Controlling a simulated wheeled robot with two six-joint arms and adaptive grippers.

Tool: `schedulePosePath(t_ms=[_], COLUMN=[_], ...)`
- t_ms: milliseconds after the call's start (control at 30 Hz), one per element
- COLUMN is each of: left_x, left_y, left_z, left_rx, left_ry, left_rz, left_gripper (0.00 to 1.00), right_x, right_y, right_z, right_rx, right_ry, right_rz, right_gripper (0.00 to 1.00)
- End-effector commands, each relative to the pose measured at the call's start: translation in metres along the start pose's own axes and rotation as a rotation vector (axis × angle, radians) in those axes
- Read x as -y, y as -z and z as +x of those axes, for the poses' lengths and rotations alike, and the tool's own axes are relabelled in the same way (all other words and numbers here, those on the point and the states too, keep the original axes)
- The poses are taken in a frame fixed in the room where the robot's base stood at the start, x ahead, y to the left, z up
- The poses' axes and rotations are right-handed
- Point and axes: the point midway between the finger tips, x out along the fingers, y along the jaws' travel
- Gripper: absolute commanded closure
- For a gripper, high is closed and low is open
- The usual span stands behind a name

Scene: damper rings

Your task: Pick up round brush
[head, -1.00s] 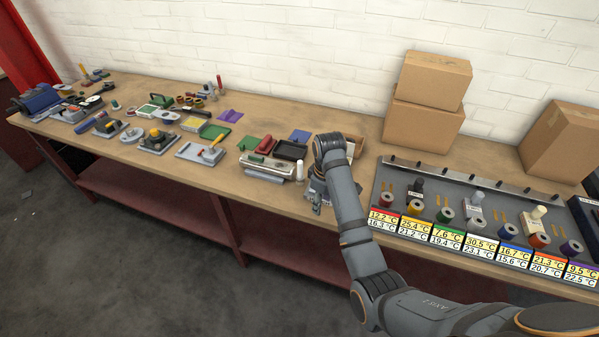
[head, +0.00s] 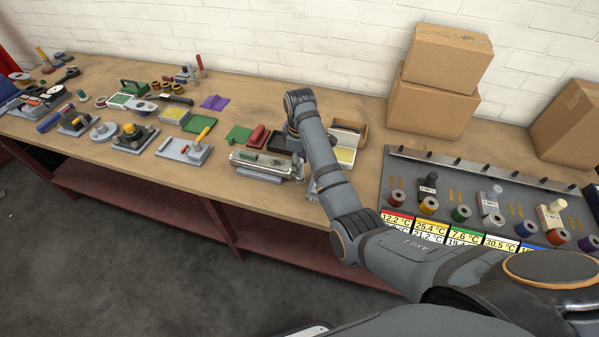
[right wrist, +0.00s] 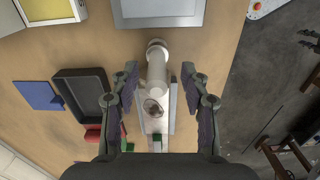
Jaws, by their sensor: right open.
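A pale cylindrical piece with a grey-brown round end, which looks like the round brush (right wrist: 156,72), shows in the right wrist view. It stands between the two fingers of my right gripper (right wrist: 159,84), with a gap on both sides. The gripper is open and holds nothing. In the head view my right arm reaches down over the bench, and its wrist hides most of the gripper and the brush. My left gripper is in neither current view.
A black tray (right wrist: 80,95) and a blue plate (right wrist: 38,95) lie beside the gripper. A grey-framed panel (right wrist: 158,10) lies past the brush. Cardboard boxes (head: 432,105) stand at the back, and a rack of coloured rolls (head: 462,172) is on the right.

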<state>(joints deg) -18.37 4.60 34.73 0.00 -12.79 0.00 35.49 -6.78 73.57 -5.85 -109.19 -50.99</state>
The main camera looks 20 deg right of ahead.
Motion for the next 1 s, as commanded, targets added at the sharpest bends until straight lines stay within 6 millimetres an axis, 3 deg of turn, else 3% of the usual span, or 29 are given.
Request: schedulePosePath(t_ms=[100,200,400,700,1000], left_x=[0.001,0.001,0.001,0.001,0.001], left_y=[0.032,0.046,0.032,0.019,0.025], left_z=[-0.001,-0.006,-0.01,-0.01,-0.01], left_rx=[-0.048,-0.069,-0.048,-0.028,-0.037], left_ry=[0.001,0.001,0.001,0.0,0.0], left_rz=[-0.002,-0.003,-0.002,-0.001,-0.002], left_gripper=[0.6,0.6,0.6,0.6,0.6], right_x=[0.0,-0.002,-0.005,-0.005,-0.005], right_y=[0.0,0.001,0.004,0.005,0.004], right_z=[0.002,0.012,0.045,0.053,0.053], right_rx=[0.0,0.003,0.001,-0.001,0.0], right_ry=[0.0,0.002,0.001,-0.001,0.0], right_rz=[0.0,0.0,0.001,0.001,0.001], right_gripper=[0.54,0.54,0.54,0.54,0.95])
